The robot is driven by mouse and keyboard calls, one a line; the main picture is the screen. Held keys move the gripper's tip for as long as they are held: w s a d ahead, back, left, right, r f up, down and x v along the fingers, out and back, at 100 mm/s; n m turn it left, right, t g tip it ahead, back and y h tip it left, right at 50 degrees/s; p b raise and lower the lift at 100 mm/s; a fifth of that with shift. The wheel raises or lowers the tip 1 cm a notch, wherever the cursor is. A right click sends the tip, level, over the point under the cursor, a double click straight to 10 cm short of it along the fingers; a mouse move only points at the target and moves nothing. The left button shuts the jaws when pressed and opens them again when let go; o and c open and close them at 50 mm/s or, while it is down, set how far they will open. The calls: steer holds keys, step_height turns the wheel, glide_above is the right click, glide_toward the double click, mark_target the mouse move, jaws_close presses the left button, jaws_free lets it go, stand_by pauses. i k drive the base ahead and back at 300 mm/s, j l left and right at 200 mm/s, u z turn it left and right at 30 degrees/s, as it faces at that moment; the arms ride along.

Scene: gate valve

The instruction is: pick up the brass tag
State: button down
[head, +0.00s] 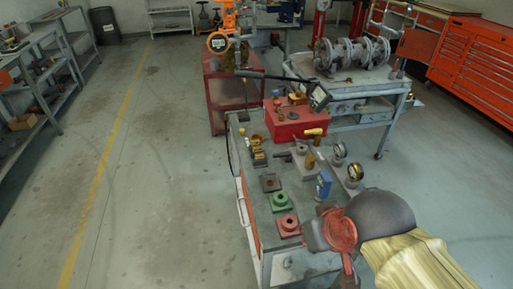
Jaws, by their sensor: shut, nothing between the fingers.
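Small brass-coloured pieces (259,156) lie at the left edge of the grey bench top (263,205), in the middle of the view. They are too small for me to tell which one is the brass tag. My gripper (347,272) is the red end of my arm at the lower right, over the near right corner of the bench. Its thin fingers point down, look shut and hold nothing. It is well apart from the brass pieces, on the near side of them. Its tips are partly cut off by the frame's bottom edge.
Between them stand green (283,201) and red (288,224) square blocks, a blue part (324,184) and gauges (353,173). Behind is a red box (290,128) with a black-handled tool (319,97) above it. Floor left of the bench is clear.

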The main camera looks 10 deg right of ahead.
mark_target(261, 156)
steer(key=k, duration=0.4)
steer(key=k+z, duration=0.1)
steer(key=z, duration=0.35)
steer(key=k+z, duration=0.1)
steer(key=z, duration=0.3)
steer(key=l+z, duration=0.1)
steer(key=z, duration=0.35)
steer(key=j+z, duration=0.4)
steer(key=j, duration=0.3)
steer(key=j+z, duration=0.4)
steer(key=j, duration=0.25)
steer(key=k+j+z, duration=0.15)
steer(key=j+z, duration=0.2)
steer(key=j, duration=0.3)
steer(key=k+j, duration=0.1)
steer(key=j, duration=0.35)
steer(key=k+j, duration=0.1)
steer(key=j, duration=0.35)
